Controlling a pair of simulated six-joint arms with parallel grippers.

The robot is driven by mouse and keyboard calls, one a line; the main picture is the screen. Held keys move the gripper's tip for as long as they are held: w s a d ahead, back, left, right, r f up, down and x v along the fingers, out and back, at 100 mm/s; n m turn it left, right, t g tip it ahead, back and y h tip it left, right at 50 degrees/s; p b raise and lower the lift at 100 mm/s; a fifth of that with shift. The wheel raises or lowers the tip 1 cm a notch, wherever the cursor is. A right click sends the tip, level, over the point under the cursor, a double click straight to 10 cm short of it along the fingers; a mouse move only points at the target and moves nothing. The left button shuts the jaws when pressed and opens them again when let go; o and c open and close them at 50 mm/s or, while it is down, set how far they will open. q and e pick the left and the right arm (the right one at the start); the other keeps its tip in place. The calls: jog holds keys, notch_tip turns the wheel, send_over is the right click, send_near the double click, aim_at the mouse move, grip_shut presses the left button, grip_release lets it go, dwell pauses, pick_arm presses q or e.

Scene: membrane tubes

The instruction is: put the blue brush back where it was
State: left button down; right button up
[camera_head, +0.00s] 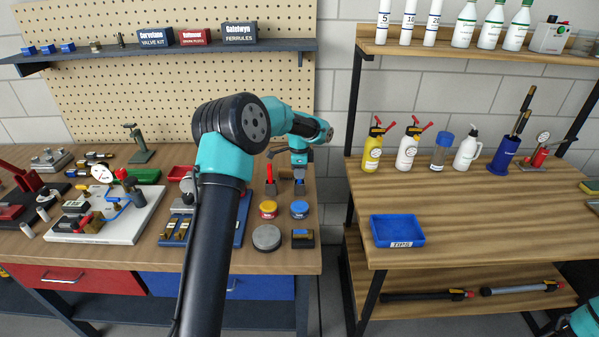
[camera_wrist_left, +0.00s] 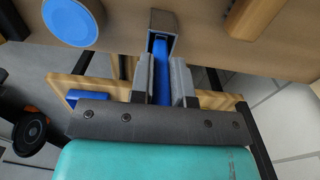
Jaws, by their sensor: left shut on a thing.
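My left gripper (camera_head: 299,168) points down over the right part of the workbench. The same gripper (camera_wrist_left: 163,75) is shut on the blue brush (camera_wrist_left: 161,68), which shows as a blue strip between the two fingers. A grey square holder (camera_wrist_left: 163,24) surrounds the far end of the blue strip. In the head view a bit of the blue brush (camera_head: 299,182) shows below the fingers, at a dark holder (camera_head: 299,189). I cannot tell how deep the brush sits in it. My right gripper is out of view.
A red-handled item (camera_head: 270,173) stands just left of the gripper. A pegboard stands behind. A gap separates the workbench from the right shelf (camera_head: 450,240).

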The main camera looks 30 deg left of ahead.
pick_arm(q)
jog(key=c, duration=1.6)
grip_release()
jog(key=shift+f, duration=0.15)
jog(key=o, duration=0.5)
notch_tip(320, 180, up, 12)
jog(key=shift+r, duration=0.2)
jog(key=shift+f, duration=0.1)
